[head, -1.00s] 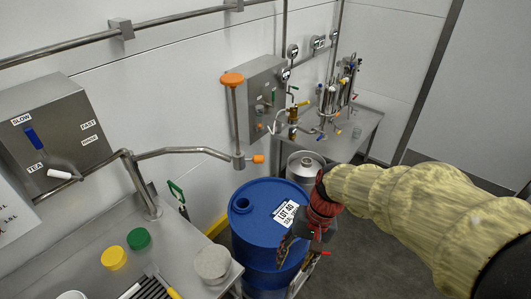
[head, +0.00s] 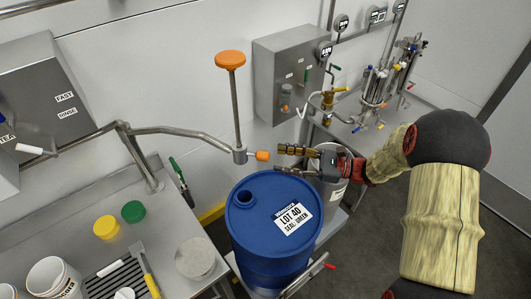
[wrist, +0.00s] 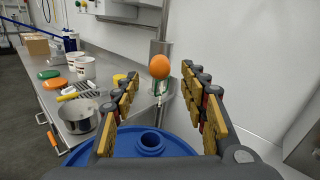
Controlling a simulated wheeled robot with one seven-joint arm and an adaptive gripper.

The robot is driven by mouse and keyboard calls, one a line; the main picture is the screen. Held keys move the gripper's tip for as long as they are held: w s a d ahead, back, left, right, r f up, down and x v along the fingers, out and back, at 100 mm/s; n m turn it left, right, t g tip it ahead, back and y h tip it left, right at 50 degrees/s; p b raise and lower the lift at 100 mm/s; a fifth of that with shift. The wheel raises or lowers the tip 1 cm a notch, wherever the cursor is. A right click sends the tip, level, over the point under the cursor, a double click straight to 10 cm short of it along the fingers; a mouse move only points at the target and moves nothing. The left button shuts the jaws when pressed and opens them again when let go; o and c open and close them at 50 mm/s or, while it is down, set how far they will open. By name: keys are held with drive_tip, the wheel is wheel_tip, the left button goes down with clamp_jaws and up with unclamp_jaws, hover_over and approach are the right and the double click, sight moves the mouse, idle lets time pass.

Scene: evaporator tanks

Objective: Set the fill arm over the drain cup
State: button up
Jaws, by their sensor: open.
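The fill arm (head: 185,134) is a jointed steel pipe on a bench post. Its end carries a tall rod with an orange knob (head: 230,60) and a short orange tip (head: 262,155). My gripper (head: 281,159) is open and empty, right of the orange tip and pointing at it. In the wrist view the orange tip (wrist: 160,67) appears between the open fingers (wrist: 160,76), with no clear contact. The arm's end hangs by the blue drum's (head: 272,215) back edge. A round grey vessel (head: 195,258) stands on the bench; I cannot tell if it is the drain cup.
The drum's open bung (head: 244,199) faces up below the fill arm. Yellow (head: 106,228) and green (head: 133,211) caps, white buckets (head: 52,279) and a brush lie on the steel bench. A metal drum stands behind my gripper. A steel control box (head: 288,82) hangs on the wall.

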sight(262, 156)
drive_tip(key=b+x, duration=0.1)
drive_tip(key=x, duration=0.6)
drive_tip(key=shift+a+f, duration=0.1)
drive_tip(key=shift+a, duration=0.05)
drive_tip(key=shift+c, duration=0.3)
clamp_jaws()
idle(0.5)
